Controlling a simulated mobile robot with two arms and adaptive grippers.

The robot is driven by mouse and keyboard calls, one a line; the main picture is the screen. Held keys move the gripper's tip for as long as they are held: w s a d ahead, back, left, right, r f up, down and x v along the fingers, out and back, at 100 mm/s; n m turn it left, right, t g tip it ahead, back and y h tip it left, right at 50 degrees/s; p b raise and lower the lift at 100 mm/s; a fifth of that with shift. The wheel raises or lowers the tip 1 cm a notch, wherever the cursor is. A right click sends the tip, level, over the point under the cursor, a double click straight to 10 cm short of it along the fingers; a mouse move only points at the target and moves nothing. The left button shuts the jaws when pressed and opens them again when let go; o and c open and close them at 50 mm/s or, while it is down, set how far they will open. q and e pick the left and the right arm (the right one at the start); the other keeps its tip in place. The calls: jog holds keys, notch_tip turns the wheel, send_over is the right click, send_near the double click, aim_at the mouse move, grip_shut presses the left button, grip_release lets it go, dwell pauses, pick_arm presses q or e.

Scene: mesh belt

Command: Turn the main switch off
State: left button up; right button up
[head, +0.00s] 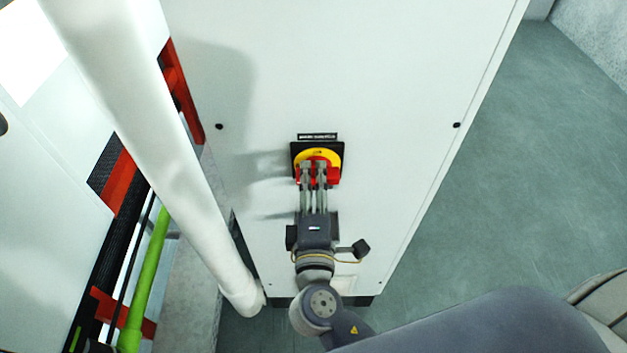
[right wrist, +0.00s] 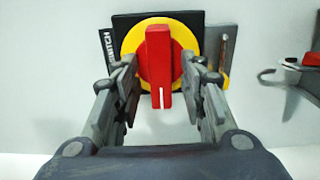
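The main switch (head: 318,155) is a red rotary handle on a yellow disc with a black square plate, mounted on the white cabinet's front. In the right wrist view the red handle (right wrist: 159,65) points along the picture's vertical, with a white mark near its end. My right gripper (head: 313,170) is at the switch. In the right wrist view its two fingers (right wrist: 165,75) stand on either side of the red handle, with a visible gap on each side, so it is open. My left gripper is not in view.
The white cabinet (head: 370,60) has a label above the switch. A thick white pipe (head: 150,120) runs down at the left, beside a machine with red parts and a green bar (head: 148,270). The grey-green floor (head: 510,190) at the right is clear.

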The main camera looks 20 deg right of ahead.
jog(key=v, duration=1.2)
notch_tip(320, 180, down, 37)
jog(key=s+g+y+b, duration=0.2)
jog(key=g+y+b, duration=0.15)
jog(key=g, duration=0.45)
jog(key=s+d+f+m+g+b, duration=0.2)
jog(key=s+d+f+m+g, duration=0.2)
jog(key=s+f, duration=0.8)
jog(key=s+d+f+m+g+y+b, duration=0.1)
jog(key=s+d+f+m+g, duration=0.3)
jog(key=f, duration=1.3)
jog(key=s+d+m+b, duration=0.1)
jog(key=s+d+m, duration=0.3)
jog(key=s+d, duration=0.2)
jog(key=shift+s+d+f+m, duration=0.2)
jog(key=shift+s+m, duration=0.1)
jog(key=shift+s, duration=0.75)
